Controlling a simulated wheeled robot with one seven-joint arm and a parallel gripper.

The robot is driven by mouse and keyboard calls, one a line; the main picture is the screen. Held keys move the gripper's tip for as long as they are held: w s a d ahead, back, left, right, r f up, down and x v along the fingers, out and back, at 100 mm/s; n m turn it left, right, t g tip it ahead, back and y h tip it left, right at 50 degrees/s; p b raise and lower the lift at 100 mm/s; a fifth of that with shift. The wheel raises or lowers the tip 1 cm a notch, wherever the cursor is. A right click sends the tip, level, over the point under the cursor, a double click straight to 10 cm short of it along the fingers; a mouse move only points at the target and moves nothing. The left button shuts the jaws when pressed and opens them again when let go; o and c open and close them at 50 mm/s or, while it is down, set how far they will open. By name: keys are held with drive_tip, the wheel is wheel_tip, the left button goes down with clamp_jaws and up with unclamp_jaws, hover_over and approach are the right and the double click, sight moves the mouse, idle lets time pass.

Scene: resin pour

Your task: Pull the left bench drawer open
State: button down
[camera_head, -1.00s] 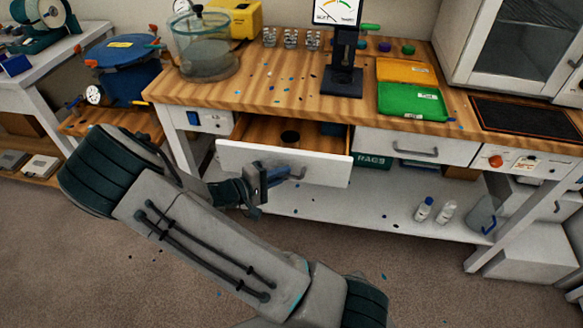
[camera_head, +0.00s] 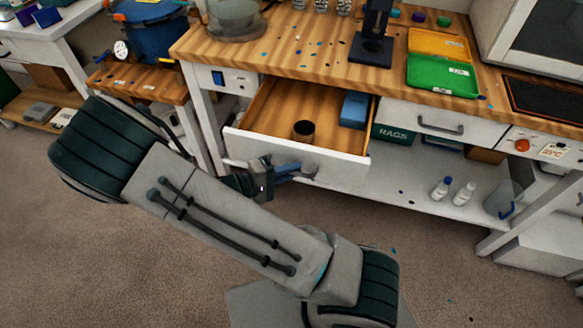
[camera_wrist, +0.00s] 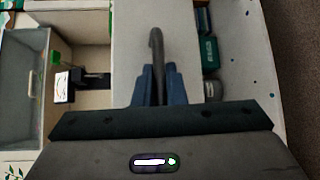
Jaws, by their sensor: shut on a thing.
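The left bench drawer (camera_head: 345,163) is pulled well out from under the wooden bench top, with its white front toward me. Inside it stand a small dark round cup (camera_head: 304,130) and a blue box (camera_head: 354,109) at the right back. My gripper (camera_head: 296,170) is at the drawer front, its blue fingers shut on the drawer handle. The wrist view shows the grey handle (camera_wrist: 156,45) between the two blue fingers (camera_wrist: 156,85). In the head view the handle is mostly hidden by the gripper.
The right drawer (camera_head: 425,118) is shut. Orange and green trays (camera_head: 441,73) and a black stand (camera_head: 372,45) are on the bench. Bottles (camera_head: 441,188) stand on the lower shelf (camera_head: 390,190). A blue pot (camera_head: 150,40) is at the left. Carpet in front is free.

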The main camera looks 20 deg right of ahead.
drive_tip(key=c, duration=1.8)
unclamp_jaws()
drive_tip(key=shift+o, duration=0.2)
drive_tip(key=v, duration=1.3)
drive_tip(key=shift+s+a, duration=0.15)
drive_tip(key=shift+a, duration=0.2)
drive_tip(key=shift+r, duration=0.15)
drive_tip(key=s+d+r+m+y+p, duration=0.2)
drive_tip(key=s+d+r+y+p, duration=0.1)
drive_tip(key=d+r+y, duration=0.4)
drive_tip(key=s+d+r+m+y+p, duration=0.2)
drive_tip(key=d+r+y, duration=0.5)
drive_tip(key=r, duration=0.7)
drive_tip(key=shift+s+y+p, duration=0.5)
drive_tip(key=shift+s+y, duration=0.6)
